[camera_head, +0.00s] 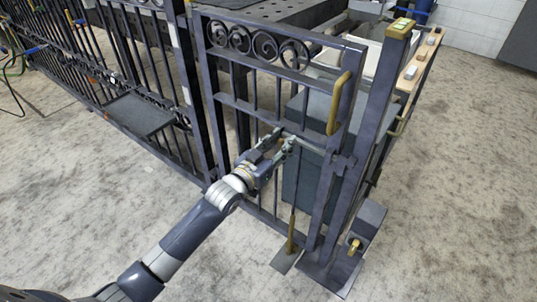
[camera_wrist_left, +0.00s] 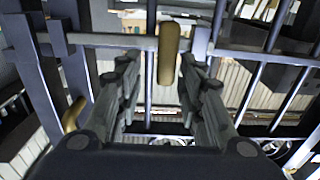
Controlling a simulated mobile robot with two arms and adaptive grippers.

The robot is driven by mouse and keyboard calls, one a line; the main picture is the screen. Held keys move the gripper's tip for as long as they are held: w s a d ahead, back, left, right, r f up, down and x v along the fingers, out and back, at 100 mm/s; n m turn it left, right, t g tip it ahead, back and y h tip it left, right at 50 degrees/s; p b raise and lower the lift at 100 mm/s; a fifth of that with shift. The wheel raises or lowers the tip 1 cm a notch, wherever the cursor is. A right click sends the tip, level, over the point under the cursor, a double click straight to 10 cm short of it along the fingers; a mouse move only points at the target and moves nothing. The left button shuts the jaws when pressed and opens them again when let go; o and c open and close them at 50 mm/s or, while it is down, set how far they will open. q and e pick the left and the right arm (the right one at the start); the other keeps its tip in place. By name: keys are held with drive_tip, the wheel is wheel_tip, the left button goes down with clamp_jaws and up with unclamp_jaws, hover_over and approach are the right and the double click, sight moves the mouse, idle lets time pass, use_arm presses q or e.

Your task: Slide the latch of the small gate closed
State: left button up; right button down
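The small gate (camera_head: 230,101) is a dark metal frame with bars and a row of scrolls along its top. A grey horizontal latch bar (camera_wrist_left: 118,41) runs across it through brackets, with an upright brass knob (camera_wrist_left: 168,52) on it. My left gripper (camera_head: 284,147) is at the gate's bars at mid height, and its fingers hide most of the latch from the head view. In the left wrist view my left gripper (camera_wrist_left: 160,85) is open. The knob stands between the fingertips, with a gap on both sides. I cannot tell how far the bar reaches into the post. My right gripper is out of view.
A brass pull handle (camera_head: 338,103) is on the gate's upper right edge. The gate post (camera_head: 378,100) stands right of it. A brass-topped drop rod (camera_head: 291,235) is low on the gate. A fence (camera_head: 150,60) extends left. The floor in front is clear.

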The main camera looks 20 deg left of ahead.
use_arm(q)
drive_tip(key=v, duration=1.1)
drive_tip(key=shift+d, duration=0.1)
